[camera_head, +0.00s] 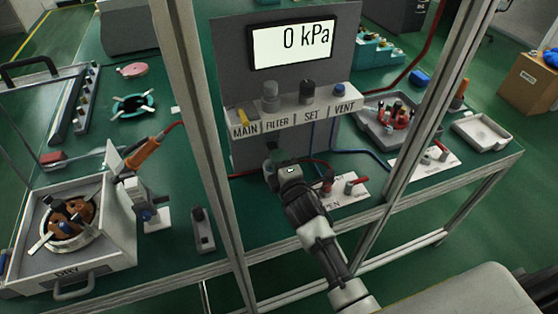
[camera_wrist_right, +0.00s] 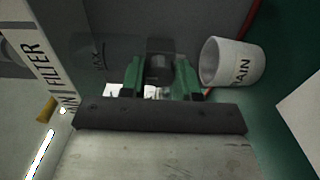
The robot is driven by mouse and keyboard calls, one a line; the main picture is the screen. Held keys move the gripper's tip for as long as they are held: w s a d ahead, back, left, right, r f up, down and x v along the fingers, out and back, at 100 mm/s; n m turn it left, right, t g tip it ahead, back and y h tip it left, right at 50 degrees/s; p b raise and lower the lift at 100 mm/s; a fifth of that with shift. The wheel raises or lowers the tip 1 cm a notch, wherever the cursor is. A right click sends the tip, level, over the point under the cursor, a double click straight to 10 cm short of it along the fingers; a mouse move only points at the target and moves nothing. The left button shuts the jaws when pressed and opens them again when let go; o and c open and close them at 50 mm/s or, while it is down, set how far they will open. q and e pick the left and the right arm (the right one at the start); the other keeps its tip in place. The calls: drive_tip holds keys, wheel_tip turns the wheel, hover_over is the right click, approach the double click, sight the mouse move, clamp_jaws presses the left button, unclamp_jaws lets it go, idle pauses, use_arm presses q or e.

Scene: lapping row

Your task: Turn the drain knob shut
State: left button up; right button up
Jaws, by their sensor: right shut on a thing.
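My right gripper (camera_head: 271,163) reaches to the front of the grey panel (camera_head: 240,155), below the FILTER label (camera_head: 277,123). In the right wrist view its green fingers (camera_wrist_right: 160,72) are closed around a small dark knob (camera_wrist_right: 159,68), which appears to be the drain knob. The knob's turn position cannot be read. A white cup (camera_wrist_right: 232,63) with lettering ending in "AIN" stands beside the fingers, apart from them. My left gripper is not in view.
The display (camera_head: 304,44) reads 0 kPa. A shelf above my gripper carries a yellow MAIN lever (camera_head: 242,115) and several knobs. A card with a red-handled valve (camera_head: 355,184) lies right of my arm. Upright metal posts (camera_head: 205,110) stand on both sides.

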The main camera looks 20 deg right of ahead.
drive_tip(key=o, duration=0.9)
drive_tip(key=shift+o, duration=0.2)
drive_tip(key=s, duration=1.1)
drive_tip(key=shift+d+b, duration=0.2)
drive_tip(key=shift+b, duration=0.2)
drive_tip(key=shift+w, duration=0.1)
